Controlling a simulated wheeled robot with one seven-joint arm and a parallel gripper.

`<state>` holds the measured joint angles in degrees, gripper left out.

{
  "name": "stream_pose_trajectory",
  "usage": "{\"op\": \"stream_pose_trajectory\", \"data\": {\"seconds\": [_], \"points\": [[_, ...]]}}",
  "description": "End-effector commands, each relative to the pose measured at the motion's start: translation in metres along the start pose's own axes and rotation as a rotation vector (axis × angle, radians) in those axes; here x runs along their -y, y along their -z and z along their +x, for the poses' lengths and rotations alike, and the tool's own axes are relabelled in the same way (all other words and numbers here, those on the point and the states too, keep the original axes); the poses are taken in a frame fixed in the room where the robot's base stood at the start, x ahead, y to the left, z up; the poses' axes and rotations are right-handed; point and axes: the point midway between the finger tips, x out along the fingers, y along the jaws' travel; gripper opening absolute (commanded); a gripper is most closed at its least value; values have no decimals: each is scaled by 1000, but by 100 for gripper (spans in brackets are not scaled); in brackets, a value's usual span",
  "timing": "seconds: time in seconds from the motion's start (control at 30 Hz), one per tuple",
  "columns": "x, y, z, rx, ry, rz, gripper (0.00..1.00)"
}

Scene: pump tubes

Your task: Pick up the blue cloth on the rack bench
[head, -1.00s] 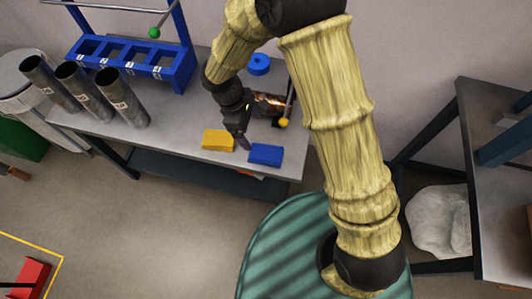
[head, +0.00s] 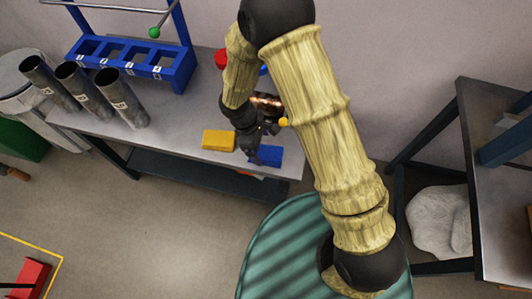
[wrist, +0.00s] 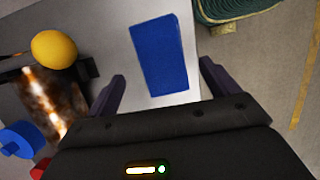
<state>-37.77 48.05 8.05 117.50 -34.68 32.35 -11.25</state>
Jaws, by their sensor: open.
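The blue cloth (head: 268,156) is a flat, folded rectangle near the front right edge of the grey rack bench (head: 180,138). In the wrist view the blue cloth (wrist: 158,57) lies flat on the bench top, ahead of and between my two fingers. My gripper (head: 255,157) is above the left part of the cloth and partly hides it in the head view. The gripper also shows in the wrist view (wrist: 163,82), with its fingers spread apart and nothing held between them.
A yellow cloth (head: 219,140) lies just left of the blue one. A yellow ball (wrist: 54,49) on a dark fixture and a blue round part (wrist: 20,140) are nearby. Three metal tubes (head: 83,86) and a blue rack (head: 135,65) stand at the left.

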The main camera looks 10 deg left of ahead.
Motion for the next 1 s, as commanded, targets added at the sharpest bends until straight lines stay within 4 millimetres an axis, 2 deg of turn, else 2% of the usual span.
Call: {"op": "stream_pose_trajectory", "data": {"seconds": [0.13,0.27,0.8,0.87,1.0], "points": [[4,-2,25,5,3,-2,87],[3,-2,36,2,2,0,87],[3,-2,37,1,1,1,87],[3,-2,37,1,1,1,77],[3,-2,37,1,1,1,50]]}}
